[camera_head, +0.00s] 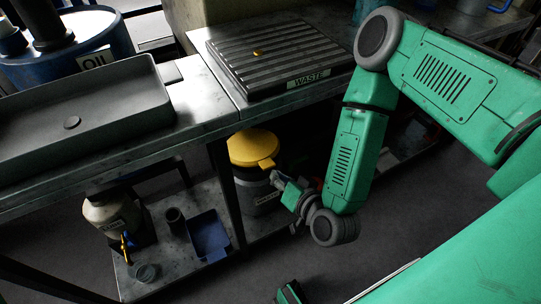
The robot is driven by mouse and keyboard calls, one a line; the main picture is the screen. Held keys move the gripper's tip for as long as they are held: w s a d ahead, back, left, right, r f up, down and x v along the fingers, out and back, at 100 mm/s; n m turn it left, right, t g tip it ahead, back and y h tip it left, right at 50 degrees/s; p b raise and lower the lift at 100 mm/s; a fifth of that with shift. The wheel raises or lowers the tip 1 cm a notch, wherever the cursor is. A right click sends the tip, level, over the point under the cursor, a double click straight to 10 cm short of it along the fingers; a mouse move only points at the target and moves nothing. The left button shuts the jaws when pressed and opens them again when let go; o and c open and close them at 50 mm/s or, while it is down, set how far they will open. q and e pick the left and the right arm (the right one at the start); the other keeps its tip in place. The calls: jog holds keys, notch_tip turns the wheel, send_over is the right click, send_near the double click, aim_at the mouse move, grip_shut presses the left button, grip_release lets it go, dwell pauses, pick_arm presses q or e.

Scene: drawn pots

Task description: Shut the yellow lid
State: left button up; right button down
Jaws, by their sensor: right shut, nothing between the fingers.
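The yellow lid (252,146) is on a dark round bin (257,192) under the metal bench. The lid lies over the bin's top, with a small tab at its front right. I cannot tell whether it is fully closed, as the bench hides part of its back. My right gripper (275,178) is shut and empty. It is beside the upper right of the bin, just below the lid's tab; I cannot tell whether it touches.
The bench edge (212,122) overhangs the bin. On the bench are a grey sink (82,112) and a ribbed panel marked WASTE (275,55). A white jug (113,212) and a blue tray (209,237) stand on the lower shelf.

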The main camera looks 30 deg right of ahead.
notch_tip(320, 180, up, 2)
jog(key=d+n, duration=0.2)
jog(key=n, duration=0.3)
jog(key=n+h+b, duration=0.1)
jog(key=b, duration=0.2)
send_over(271, 167)
jog(key=w, duration=0.1)
jog(key=shift+g, duration=0.4)
notch_tip(271, 167, down, 4)
jog(key=shift+f, duration=0.1)
jog(key=shift+s+f+b, duration=0.2)
jog(key=shift+f+b, duration=0.05)
jog(key=shift+f, duration=0.4)
jog(key=shift+s+f+b, duration=0.15)
jog(key=shift+f+b, duration=0.05)
jog(key=shift+f, duration=0.4)
jog(key=shift+s+f, duration=0.1)
jog(key=shift+f, duration=0.4)
jog(key=f, duration=0.2)
jog(key=s+f+b, duration=0.1)
jog(key=f, duration=0.2)
jog(key=shift+s+a, duration=0.1)
jog(key=shift+s, duration=0.1)
